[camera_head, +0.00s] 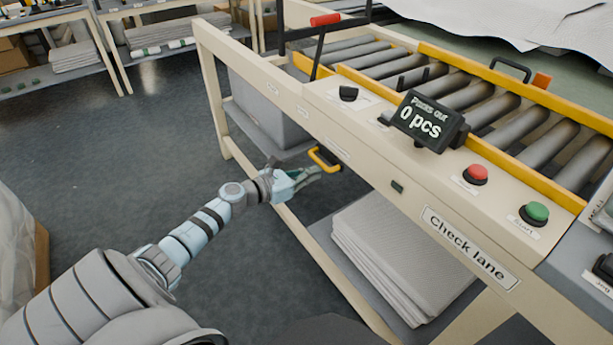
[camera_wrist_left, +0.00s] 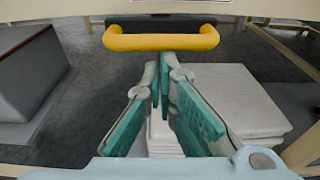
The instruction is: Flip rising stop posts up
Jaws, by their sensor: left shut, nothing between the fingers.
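A check lane bench (camera_head: 300,105) with a roller conveyor (camera_head: 465,95) runs across the right half of the head view. Short dark upright pieces (camera_head: 412,78) stand among the rollers; I cannot tell whether they are the stop posts. A yellow handle (camera_head: 324,158) sticks out below the bench's front rail; in the left wrist view the handle (camera_wrist_left: 160,42) lies just beyond the fingertips. My left gripper (camera_head: 312,171) is shut and empty close to this handle, with its teal fingers (camera_wrist_left: 163,78) together in the left wrist view. My right gripper is not in view.
A red-gripped lever (camera_head: 325,20) stands at the lane's far end. The bench top carries a display reading 0 pcs (camera_head: 423,118), a red button (camera_head: 475,174) and a green button (camera_head: 534,212). White sheets (camera_head: 395,255) lie on the lower shelf.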

